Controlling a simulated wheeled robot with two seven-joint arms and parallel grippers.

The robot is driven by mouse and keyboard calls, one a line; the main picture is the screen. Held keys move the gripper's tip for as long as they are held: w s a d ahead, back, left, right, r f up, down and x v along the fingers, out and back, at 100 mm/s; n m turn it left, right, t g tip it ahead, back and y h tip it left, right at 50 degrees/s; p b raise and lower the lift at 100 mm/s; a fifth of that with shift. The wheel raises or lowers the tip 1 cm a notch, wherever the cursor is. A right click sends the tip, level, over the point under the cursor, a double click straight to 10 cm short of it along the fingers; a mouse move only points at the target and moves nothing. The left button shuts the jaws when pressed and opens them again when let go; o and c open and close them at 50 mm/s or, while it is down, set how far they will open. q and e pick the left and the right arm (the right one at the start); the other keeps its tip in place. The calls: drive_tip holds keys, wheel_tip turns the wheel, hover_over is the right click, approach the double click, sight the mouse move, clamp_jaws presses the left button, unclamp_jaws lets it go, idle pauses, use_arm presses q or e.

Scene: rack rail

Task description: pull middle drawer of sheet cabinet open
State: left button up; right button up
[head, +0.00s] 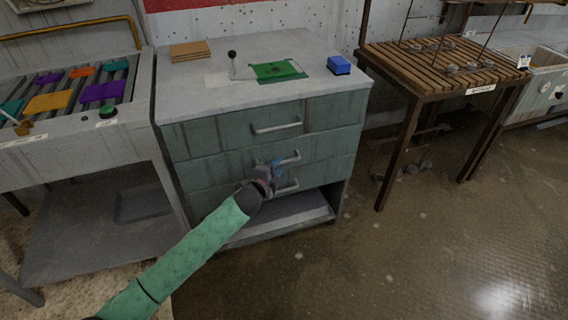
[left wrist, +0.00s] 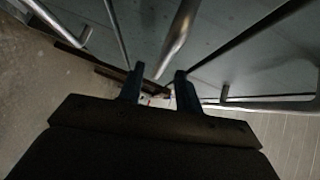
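The sheet cabinet (head: 200,140) is grey-green with three stacked drawer fronts. The middle drawer (head: 225,163) looks flush with the others, and its metal bar handle (head: 291,157) shows partly behind my gripper. My left gripper (head: 275,165) is at that handle, with bluish fingertips close to it. In the left wrist view my left gripper (left wrist: 159,88) has its two dark fingers apart. A metal handle bar (left wrist: 179,35) runs down toward the gap between them; I cannot tell whether it touches either finger. My right gripper is in neither view.
The top drawer handle (head: 277,128) and bottom drawer handle (head: 287,187) sit just above and below. The cabinet top holds a blue box (head: 339,65) and a green sheet (head: 278,71).

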sight(282, 162)
use_arm(q)
drive_tip(key=shift+x, duration=2.05)
clamp_jaws()
